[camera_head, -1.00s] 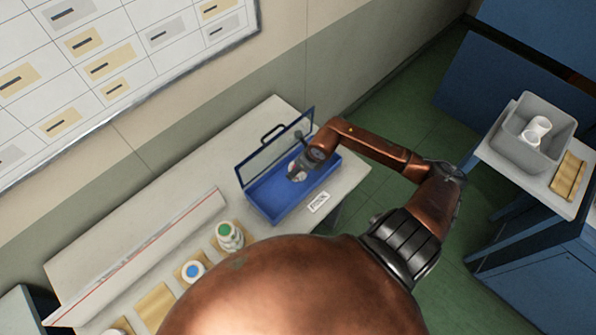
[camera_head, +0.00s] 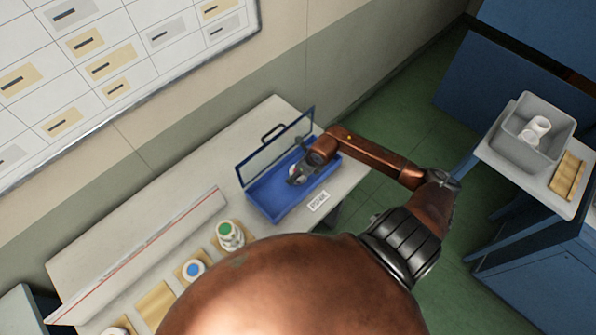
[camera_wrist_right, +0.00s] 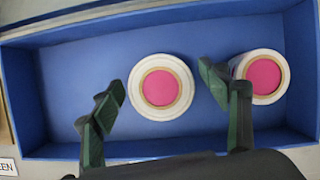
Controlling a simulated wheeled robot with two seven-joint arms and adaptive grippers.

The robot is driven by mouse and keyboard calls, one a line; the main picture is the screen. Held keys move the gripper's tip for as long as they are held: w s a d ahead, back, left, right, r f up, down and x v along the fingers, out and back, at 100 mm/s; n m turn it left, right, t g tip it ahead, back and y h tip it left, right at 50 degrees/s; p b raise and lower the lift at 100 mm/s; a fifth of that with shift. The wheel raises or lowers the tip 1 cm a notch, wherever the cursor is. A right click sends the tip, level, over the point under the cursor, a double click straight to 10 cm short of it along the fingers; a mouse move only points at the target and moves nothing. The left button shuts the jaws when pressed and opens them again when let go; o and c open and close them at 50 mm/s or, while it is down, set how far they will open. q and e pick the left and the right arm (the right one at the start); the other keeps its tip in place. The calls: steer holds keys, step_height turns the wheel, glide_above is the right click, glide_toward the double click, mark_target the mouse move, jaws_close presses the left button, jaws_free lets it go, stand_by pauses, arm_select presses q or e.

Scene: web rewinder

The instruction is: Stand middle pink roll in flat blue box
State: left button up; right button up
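The flat blue box (camera_head: 268,202) is on the bench with its clear lid (camera_head: 278,143) raised; its blue wall also shows in the right wrist view (camera_wrist_right: 60,32). Inside, two white rolls with pink centres stand on end: a left pink roll (camera_wrist_right: 161,87) and a right pink roll (camera_wrist_right: 265,76). My right gripper (camera_wrist_right: 168,105) is open in the box, its dark fingers on either side of the left roll, with visible gaps. The right finger partly covers the right roll's edge. In the head view the arm hides much of the box's inside. My left gripper is not in view.
A green-centred roll (camera_head: 229,234) and a blue-centred roll (camera_head: 193,271) stand on the bench near tan pads. A white label (camera_head: 318,201) lies before the box. A grey bin (camera_head: 520,148) with white rolls stands on another table at right.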

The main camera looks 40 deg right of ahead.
steer(key=v, duration=1.2)
steer(key=shift+b, duration=0.3)
steer(key=shift+r, duration=0.1)
